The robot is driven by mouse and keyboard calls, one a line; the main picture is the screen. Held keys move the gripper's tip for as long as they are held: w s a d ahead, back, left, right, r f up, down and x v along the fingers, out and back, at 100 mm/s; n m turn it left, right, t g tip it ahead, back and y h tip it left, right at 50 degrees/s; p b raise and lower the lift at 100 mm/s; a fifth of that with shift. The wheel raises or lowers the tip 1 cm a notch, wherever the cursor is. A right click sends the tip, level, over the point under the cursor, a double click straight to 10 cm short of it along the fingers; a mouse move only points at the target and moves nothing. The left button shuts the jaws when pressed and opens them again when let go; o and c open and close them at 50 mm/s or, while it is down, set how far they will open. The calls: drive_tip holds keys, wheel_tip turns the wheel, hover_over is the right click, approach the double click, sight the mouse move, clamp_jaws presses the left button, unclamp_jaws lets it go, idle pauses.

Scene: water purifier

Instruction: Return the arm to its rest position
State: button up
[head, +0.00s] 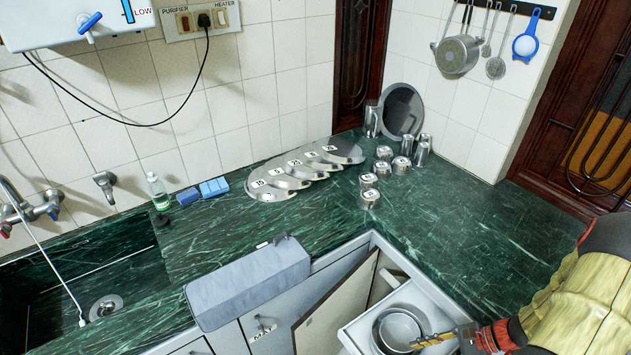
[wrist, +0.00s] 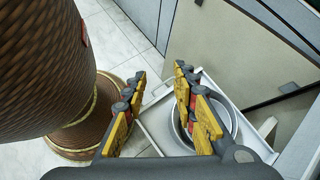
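My gripper (wrist: 160,74) is in the middle of the wrist view, with two yellow and black fingers spread apart and nothing between them. In the head view my gripper (head: 432,341) shows at the bottom right, by the near side of an open white drawer (head: 352,336). The drawer holds nested metal pots (head: 399,329). The pots also show in the wrist view (wrist: 230,118), partly behind the right finger. My arm (head: 575,300) comes in from the right edge of the head view in a yellow cover. I cannot tell whether a finger touches the drawer.
A cabinet door (head: 335,308) stands open beside the drawer. A grey cloth-like cover (head: 250,282) lies over the counter's front edge. Steel plates (head: 290,178) and several cups stand on the green counter (head: 480,225). The sink (head: 85,285) is at left. The counter's right part is clear.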

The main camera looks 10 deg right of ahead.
drive_tip(key=a+r+n+g+h, duration=0.2)
drive_tip(key=a+r+n+h, duration=0.2)
drive_tip(key=r+n, duration=0.55)
drive_tip(key=a+r+n+g+h, duration=0.1)
drive_tip(key=a+r+n+h, duration=0.25)
drive_tip(key=r, duration=1.05)
drive_tip(key=s+a+r+n+t+h, duration=0.1)
drive_tip(key=a+r+n+t, duration=0.4)
drive_tip(key=a+r, duration=0.6)
wheel_tip(320, 180, up, 3)
drive_tip(key=shift+s+r+n+h, duration=0.15)
drive_tip(key=shift+n+h, duration=0.3)
drive_tip(key=shift+n, duration=0.55)
